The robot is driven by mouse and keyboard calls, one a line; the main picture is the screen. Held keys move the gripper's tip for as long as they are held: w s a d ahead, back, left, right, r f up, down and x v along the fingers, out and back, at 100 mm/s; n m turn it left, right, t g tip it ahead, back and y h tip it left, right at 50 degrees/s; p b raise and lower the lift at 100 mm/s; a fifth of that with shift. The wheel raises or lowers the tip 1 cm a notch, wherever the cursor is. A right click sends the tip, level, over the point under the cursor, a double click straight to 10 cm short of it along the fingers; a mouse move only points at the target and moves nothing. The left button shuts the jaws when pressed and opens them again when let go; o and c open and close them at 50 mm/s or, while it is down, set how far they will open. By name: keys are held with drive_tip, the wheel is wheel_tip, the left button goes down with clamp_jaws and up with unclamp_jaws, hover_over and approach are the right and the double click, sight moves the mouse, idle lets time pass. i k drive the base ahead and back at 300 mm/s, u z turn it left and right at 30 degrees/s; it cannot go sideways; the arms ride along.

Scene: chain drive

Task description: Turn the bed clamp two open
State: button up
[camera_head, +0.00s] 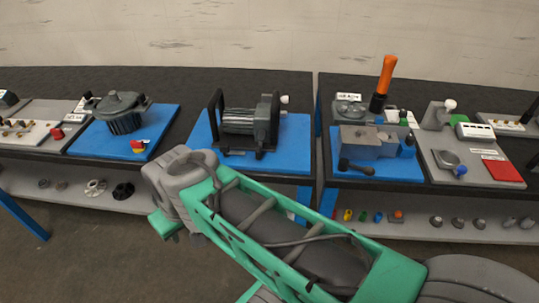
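A grey ribbed motor (243,121) sits on a blue plate (291,157) on the dark bench ahead. A tall black upright (216,112) stands at its left end and a dark block (265,122) at its right end, with a small white knob (285,99) beside it. No part is labelled readably as bed clamp two, so I cannot tell which part it is or how it stands. My green and grey arm crosses the lower middle in front of the bench. My gripper's fingers do not show.
At left, a dark finned unit (122,114) stands on another blue plate. At right are a grey vise-like block (371,141), an orange upright handle (384,75) and a red pad (503,171). Loose parts line the lower shelf (455,231). A gap separates the benches.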

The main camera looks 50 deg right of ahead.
sight(258, 156)
drive_tip(key=u, duration=0.35)
drive_tip(key=i, duration=0.6)
drive_tip(key=z, duration=4.2)
drive_tip(key=k, duration=1.4)
drive_tip(key=u, duration=2.05)
drive_tip(key=i, duration=0.5)
drive_tip(key=z, duration=0.05)
